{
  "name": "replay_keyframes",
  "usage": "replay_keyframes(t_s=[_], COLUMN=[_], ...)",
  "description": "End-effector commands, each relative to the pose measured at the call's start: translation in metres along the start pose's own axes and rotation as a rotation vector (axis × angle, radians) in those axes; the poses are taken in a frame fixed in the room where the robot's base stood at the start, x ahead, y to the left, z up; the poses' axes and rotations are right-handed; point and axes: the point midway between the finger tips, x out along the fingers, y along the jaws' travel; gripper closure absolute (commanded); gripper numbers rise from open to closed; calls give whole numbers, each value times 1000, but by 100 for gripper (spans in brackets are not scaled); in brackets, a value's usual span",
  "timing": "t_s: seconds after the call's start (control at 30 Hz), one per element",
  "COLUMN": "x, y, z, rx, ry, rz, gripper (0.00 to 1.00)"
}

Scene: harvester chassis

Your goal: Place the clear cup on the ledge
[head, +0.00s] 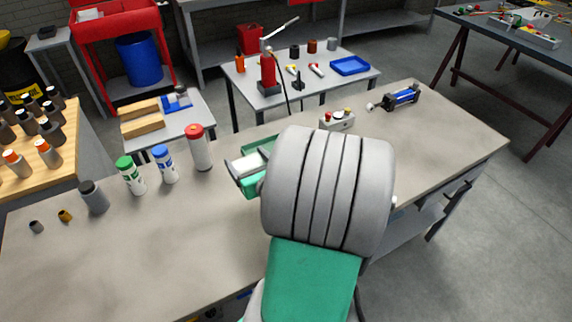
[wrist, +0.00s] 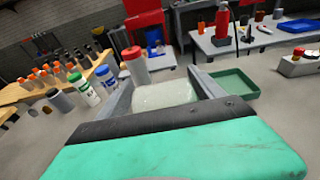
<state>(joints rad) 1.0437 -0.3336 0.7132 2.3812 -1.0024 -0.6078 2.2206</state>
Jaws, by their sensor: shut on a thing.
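My gripper (wrist: 165,92) is shut on the clear cup (wrist: 164,97), a pale see-through shape between its two grey fingers in the wrist view. In the head view, my grey and green arm covers most of the gripper. A whitish part of the cup (head: 250,163) shows just left of the arm, above the workbench (head: 205,215). The cup's lower part is hidden, so I cannot tell its exact height above the bench. I cannot tell which surface is the ledge.
A green tray (wrist: 235,82) lies on the bench beside the gripper. A red-capped canister (head: 199,148), a blue-capped bottle (head: 165,165) and a green-capped bottle (head: 131,176) stand to the left. A small control box (head: 338,121) stands behind my arm. The bench's front left is clear.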

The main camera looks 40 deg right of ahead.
Motion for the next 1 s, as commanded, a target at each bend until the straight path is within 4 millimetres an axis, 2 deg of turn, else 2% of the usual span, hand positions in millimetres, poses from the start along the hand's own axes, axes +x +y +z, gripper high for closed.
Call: replay_keyframes(t_s=[0.03,0.1,0.23,0.33,0.47,0.67,0.8,1.0], x=[-17,-34,-57,-60,-37,12,39,59], y=[-27,-56,-86,-96,-112,-148,-166,-180], z=[15,16,15,10,-1,-16,-44,-63], rx=[14,32,59,67,69,69,70,68], ry=[19,47,77,87,90,89,90,87], rz=[-80,-168,-270,-297,-294,-293,-294,-294], gripper=[63,63,63,63,63,63,63,63])
